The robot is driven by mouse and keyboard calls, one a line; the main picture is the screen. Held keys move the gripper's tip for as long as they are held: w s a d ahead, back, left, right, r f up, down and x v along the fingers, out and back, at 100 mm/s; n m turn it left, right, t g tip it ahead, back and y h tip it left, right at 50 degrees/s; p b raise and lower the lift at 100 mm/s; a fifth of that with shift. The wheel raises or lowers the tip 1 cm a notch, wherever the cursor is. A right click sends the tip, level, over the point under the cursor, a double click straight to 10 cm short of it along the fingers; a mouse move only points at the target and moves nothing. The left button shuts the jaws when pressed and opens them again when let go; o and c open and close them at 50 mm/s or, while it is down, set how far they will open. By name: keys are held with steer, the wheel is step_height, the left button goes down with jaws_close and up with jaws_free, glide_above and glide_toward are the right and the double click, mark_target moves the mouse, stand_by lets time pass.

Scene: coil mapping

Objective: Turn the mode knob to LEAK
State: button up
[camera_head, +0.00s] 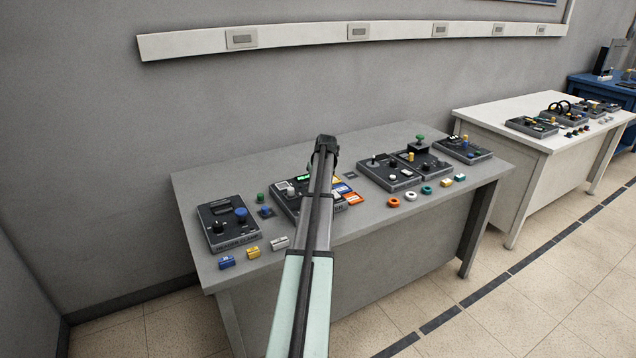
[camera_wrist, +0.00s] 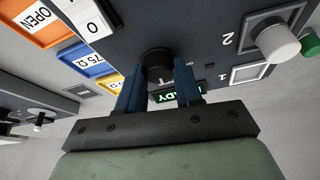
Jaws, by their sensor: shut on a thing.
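The black knob (camera_wrist: 158,58) is on the dark panel (camera_wrist: 215,22) in the wrist view. My gripper (camera_wrist: 159,76) has one blue finger on each side of the knob and is shut on it. Small white lettering shows beside the knob, too blurred to read, so I cannot tell its setting. A green lit display is partly hidden behind the fingers; the letters "DY" show. In the head view my gripper (camera_head: 325,150) is over the back of the middle device (camera_head: 280,205), and my arm hides the knob.
Orange "OPEN" (camera_wrist: 38,18), blue "75 Ω" and yellow tiles lie at the other. Other devices stand left (camera_head: 228,222) and right (camera_head: 390,172) on the grey table (camera_head: 345,222).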

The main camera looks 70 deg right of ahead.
steer(key=shift+n+t, duration=0.3)
steer(key=shift+n, duration=0.6)
steer(key=shift+y, duration=0.3)
steer(key=o, duration=1)
steer(key=shift+o, duration=0.2)
steer(key=v, duration=1.4)
